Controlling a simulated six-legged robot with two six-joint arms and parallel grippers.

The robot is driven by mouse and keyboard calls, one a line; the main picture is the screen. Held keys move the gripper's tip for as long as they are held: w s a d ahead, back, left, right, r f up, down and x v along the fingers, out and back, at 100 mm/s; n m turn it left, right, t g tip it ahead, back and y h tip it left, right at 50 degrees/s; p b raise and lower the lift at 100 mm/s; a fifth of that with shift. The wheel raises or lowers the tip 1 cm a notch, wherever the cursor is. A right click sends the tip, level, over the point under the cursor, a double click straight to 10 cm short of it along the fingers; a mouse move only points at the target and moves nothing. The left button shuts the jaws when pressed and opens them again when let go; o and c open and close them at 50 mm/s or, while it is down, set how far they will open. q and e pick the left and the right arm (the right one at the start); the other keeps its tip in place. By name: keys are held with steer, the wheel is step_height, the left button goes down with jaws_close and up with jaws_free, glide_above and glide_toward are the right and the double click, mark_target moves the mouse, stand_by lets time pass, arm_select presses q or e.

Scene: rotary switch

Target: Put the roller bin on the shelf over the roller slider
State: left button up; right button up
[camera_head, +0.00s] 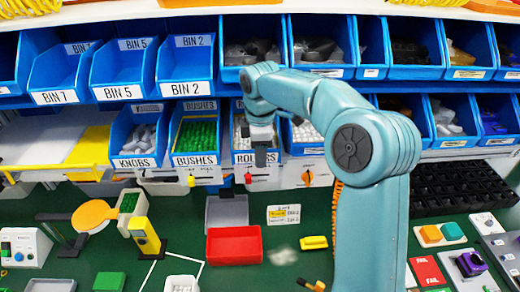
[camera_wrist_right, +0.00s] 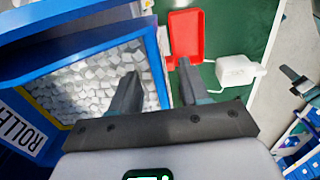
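The roller bin (camera_head: 241,157) is a blue bin labelled ROLLERS, in the lower row between the bushes bin and another bin. Its pale rollers (camera_wrist_right: 90,85) show in the right wrist view. A red slider knob (camera_head: 248,179) is on the panel below it. My right gripper (camera_head: 261,160) is at the bin's front and hides part of it and its label. In the right wrist view the gripper (camera_wrist_right: 157,82) has its fingers apart. One finger overlaps the bin's inside, the other lies beyond its side wall; I cannot tell whether either touches. My left gripper is not in view.
The knobs bin (camera_head: 139,162) and bushes bin (camera_head: 194,160) stand to the left. Upper bins (camera_head: 186,88) hang above. A red tray (camera_head: 235,259) is on the green bench below. My right arm covers much of the right middle.

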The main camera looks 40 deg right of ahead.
step_height(320, 180, up, 16)
steer(key=shift+s+a+r, duration=0.2)
steer(key=shift+s+a, duration=0.05)
steer(key=shift+s, duration=0.05)
steer(key=shift+s, duration=0.1)
stand_by(0.4)
